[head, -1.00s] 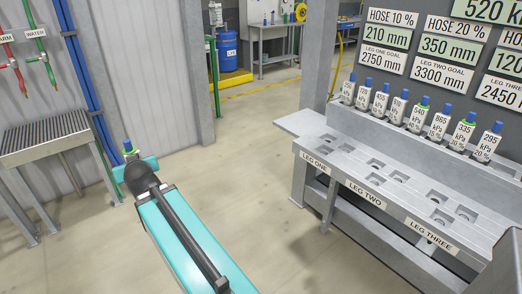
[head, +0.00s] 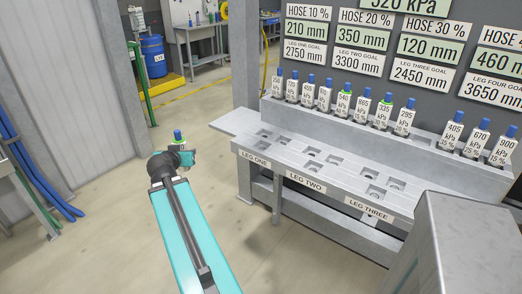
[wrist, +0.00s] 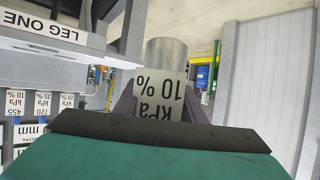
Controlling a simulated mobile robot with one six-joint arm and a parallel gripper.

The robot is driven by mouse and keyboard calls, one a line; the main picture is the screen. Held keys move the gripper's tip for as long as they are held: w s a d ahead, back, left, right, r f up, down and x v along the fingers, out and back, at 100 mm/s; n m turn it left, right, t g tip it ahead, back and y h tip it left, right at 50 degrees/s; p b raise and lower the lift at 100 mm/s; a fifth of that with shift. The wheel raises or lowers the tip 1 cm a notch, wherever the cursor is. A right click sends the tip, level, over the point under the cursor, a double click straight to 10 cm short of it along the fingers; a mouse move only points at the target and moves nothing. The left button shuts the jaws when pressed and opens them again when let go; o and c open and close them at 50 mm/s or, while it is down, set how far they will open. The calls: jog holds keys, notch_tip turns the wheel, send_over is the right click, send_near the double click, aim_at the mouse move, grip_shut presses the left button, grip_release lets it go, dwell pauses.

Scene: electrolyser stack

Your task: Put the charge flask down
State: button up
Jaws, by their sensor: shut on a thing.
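The charge flask is a pale block-like flask with a blue cap (head: 178,135), held upright at the end of my arm in the head view. My gripper (head: 181,147) is shut on it, over open floor left of the bench. In the wrist view the flask (wrist: 160,94) sits between the two dark fingers, its label upside down, reading "kPa" and "10 %"; the rest of the label is hidden.
Several blue-capped flasks (head: 343,99) stand in a row on the raised ledge behind the recesses. A grey box-like block (head: 455,245) stands at the front right. A grey post (head: 110,80) and blue pipes are at the left. The floor between is clear.

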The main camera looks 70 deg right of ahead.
jog(key=s+d+m+g, duration=0.3)
jog(key=s+d, duration=0.2)
jog(key=s, duration=0.7)
jog(key=s+d+r+m+g, duration=0.1)
jog(key=s+d+m+g, duration=0.2)
jog(key=s, duration=0.9)
jog(key=s+d+r+m+g, duration=0.1)
jog(key=s+d+m+g, duration=0.2)
jog(key=s+d, duration=0.5)
jog(key=shift+s+d+r+m+g+p, duration=0.2)
jog(key=shift+s+g, duration=0.15)
jog(key=shift+s, duration=0.7)
jog(key=shift+s+d+r+m+g+p, duration=0.15)
jog(key=shift+s+g, duration=0.2)
jog(key=shift+s, duration=0.65)
jog(key=shift+f, duration=0.1)
jog(key=shift+w, duration=0.1)
jog(key=p, duration=0.4)
send_over(268, 142)
jog(key=shift+s+a+f, duration=0.1)
jog(key=shift+s+f, duration=0.2)
jog(key=shift+f, duration=0.4)
jog(key=shift+w+d, duration=0.2)
jog(key=shift+w+d+f, duration=0.1)
jog(key=shift+w+d, duration=0.05)
jog(key=shift+w, duration=0.05)
jog(key=shift+s+f+p, duration=0.1)
jog(key=shift+f+p, duration=0.65)
jog(key=shift+f, duration=0.95)
